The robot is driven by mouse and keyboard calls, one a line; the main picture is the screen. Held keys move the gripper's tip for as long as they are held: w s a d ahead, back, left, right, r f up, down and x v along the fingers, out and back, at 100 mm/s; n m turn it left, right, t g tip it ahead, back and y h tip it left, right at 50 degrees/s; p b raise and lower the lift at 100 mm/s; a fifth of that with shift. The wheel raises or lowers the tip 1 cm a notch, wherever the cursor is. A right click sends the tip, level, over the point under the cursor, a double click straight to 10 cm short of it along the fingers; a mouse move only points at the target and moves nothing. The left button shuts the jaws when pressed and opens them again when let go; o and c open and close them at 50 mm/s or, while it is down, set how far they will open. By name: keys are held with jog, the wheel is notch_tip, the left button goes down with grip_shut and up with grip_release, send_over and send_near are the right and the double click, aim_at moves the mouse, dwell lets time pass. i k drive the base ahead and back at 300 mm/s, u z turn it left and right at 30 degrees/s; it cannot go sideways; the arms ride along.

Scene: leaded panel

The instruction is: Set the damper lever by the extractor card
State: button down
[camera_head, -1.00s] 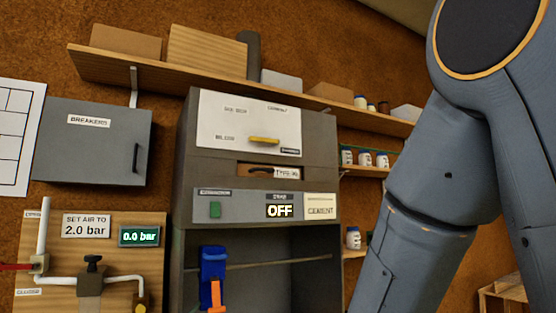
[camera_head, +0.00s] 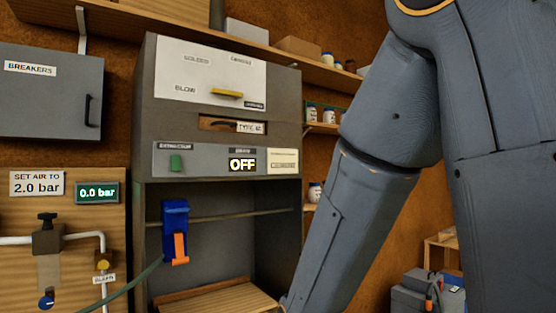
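The grey extractor hood (camera_head: 146,110) stands in the middle of the head view. A white card or plate (camera_head: 205,68) is on its upper front, with small printed words that are blurred. A yellow lever or handle (camera_head: 227,93) lies roughly level at the card's lower part. Below it is a slot with a tag (camera_head: 250,127). The control strip has a green switch (camera_head: 176,162), a display (camera_head: 242,165) reading OFF and a small pale card (camera_head: 283,161) that is too blurred to read. My arm crosses the right side; my gripper is out of view.
A grey BREAKERS box (camera_head: 50,90) is at the left, above an air panel with a 0.0 bar display (camera_head: 97,193). A blue and orange tool (camera_head: 175,230) hangs in the hood opening. A wooden board (camera_head: 220,299) lies at its bottom. Shelves with jars are behind my arm.

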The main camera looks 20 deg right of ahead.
aim_at(237, 95)
jog(key=z, duration=2.2)
jog(key=i, duration=0.45)
jog(key=u, duration=2.2)
